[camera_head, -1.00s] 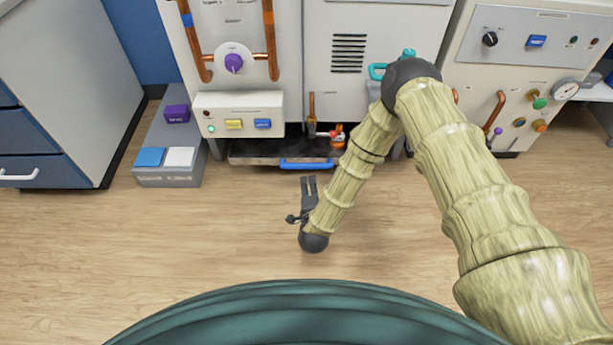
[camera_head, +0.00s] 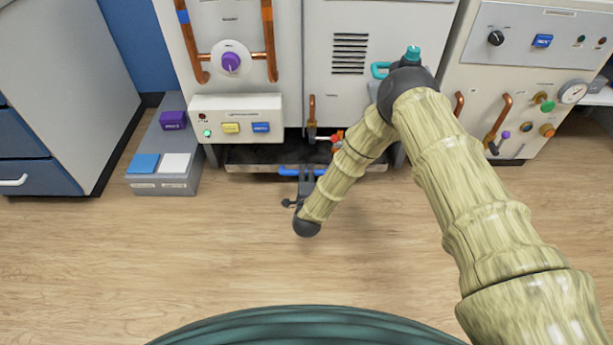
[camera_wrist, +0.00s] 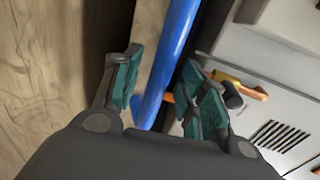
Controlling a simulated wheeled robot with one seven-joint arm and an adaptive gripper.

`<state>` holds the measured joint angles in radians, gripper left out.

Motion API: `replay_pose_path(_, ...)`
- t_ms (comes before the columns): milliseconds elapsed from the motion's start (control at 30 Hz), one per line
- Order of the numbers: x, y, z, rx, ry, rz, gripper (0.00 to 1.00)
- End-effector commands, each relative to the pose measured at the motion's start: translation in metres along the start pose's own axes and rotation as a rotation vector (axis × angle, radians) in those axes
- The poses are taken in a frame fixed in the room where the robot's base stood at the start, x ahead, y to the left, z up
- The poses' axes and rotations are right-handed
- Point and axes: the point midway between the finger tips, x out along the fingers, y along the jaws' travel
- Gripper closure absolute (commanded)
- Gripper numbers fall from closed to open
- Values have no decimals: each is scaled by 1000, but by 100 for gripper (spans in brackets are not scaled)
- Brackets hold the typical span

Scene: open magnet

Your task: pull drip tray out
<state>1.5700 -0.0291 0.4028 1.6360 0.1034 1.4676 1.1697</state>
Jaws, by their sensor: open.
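The drip tray (camera_head: 248,160) is a dark, shallow tray low under the cabinets in the head view, with a blue bar handle (camera_head: 288,171) on its front. My gripper (camera_head: 306,171) is at the handle, just above the floor. In the wrist view, my gripper (camera_wrist: 158,88) is open, with its green-padded fingers on either side of the blue handle (camera_wrist: 168,65). The handle runs between the fingers. I cannot tell whether either finger touches it.
A grey step box (camera_head: 170,160) with coloured blocks stands left of the tray. A blue drawer cabinet (camera_head: 50,110) is at the far left. A copper pipe valve (camera_head: 312,125) and an orange-red fitting (camera_head: 337,138) sit above the tray. The wooden floor (camera_head: 200,250) in front is clear.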

Motion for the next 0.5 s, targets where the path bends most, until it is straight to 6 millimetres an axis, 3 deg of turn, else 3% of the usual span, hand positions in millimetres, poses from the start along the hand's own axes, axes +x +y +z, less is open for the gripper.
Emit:
replay_pose_path(200,17,1,0,-1,0,0,58)
replay_pose_path(500,19,0,0,-1,0,0,58)
